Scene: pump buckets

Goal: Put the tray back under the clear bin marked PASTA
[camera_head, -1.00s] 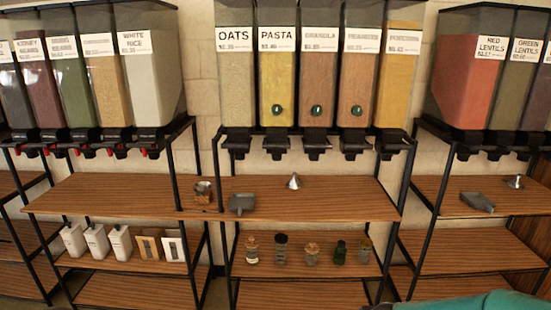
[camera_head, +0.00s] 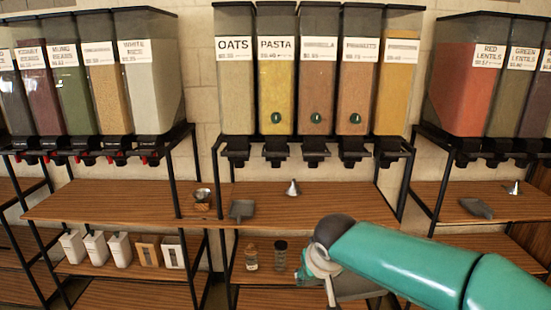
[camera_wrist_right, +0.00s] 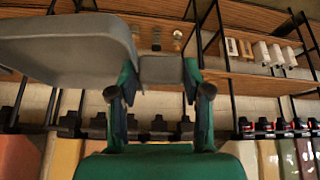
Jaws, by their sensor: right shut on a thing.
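The clear bin marked PASTA (camera_head: 277,95) is in the upper middle of the head view, between OATS (camera_head: 236,95) and another bin. It holds yellow contents and has a green round mark. Its black spout (camera_head: 275,150) hangs above the wooden shelf. My right gripper (camera_wrist_right: 160,72) is shut on the handle of a grey tray (camera_wrist_right: 60,50). In the head view this tray (camera_head: 358,287) is partly hidden by my teal right arm, low in front of the lower shelf. My left gripper is not in view.
Another grey scoop-like tray (camera_head: 242,209) lies on the middle shelf (camera_head: 340,198), with a small metal funnel (camera_head: 293,188) to its right. A jar (camera_head: 252,257) stands on the lower shelf. Black posts (camera_head: 407,180) frame the shelving. The shelf around the funnel is clear.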

